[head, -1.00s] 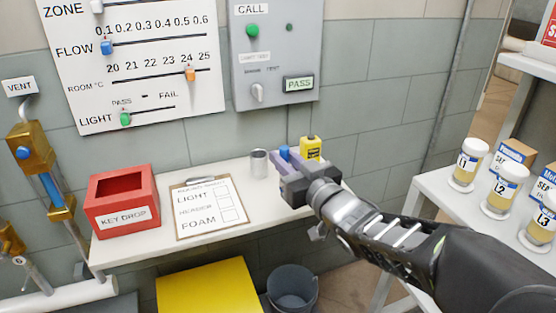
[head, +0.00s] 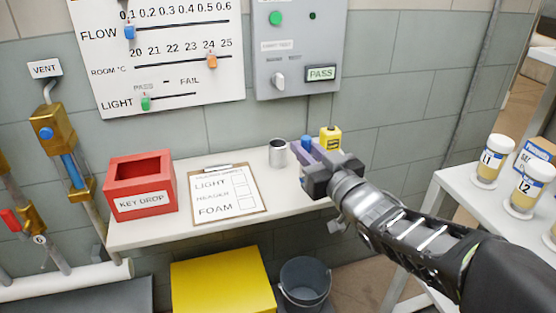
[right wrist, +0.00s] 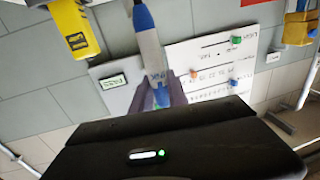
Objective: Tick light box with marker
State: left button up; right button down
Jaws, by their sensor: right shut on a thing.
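A clipboard (head: 254,205) lies on the white shelf, its sheet listing LIGHT, HEADER and FOAM. The box beside LIGHT (head: 240,180) looks empty, as do the two below. My right gripper (head: 318,160) is above the shelf, right of the clipboard. It is shut on a marker with a blue end (head: 306,142). In the right wrist view the marker (right wrist: 150,50) shows a pale body and blue end between the fingers. My left gripper is not in view.
A grey metal cup (head: 278,153) and a yellow bottle (head: 330,138) stand near the gripper. A red KEY DROP box (head: 140,203) sits left of the clipboard. On the wall panel, the green LIGHT slider (head: 146,103) is at the PASS end.

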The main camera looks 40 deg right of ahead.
dwell(0.5)
jog(key=shift+r+p, duration=0.3)
jog(key=w+a+m+g+y+p, duration=0.1)
jog(key=w+m+p, duration=0.4)
jog(key=w+p, duration=0.7)
jog(key=w+g, duration=0.1)
jog(key=w, duration=0.7)
jog(key=shift+a+r, duration=0.25)
jog(key=shift+a, duration=0.15)
jog(key=shift+f, duration=0.1)
notch_tip(320, 180, down, 8)
jog(key=b, duration=0.3)
jog(key=shift+r, duration=0.2)
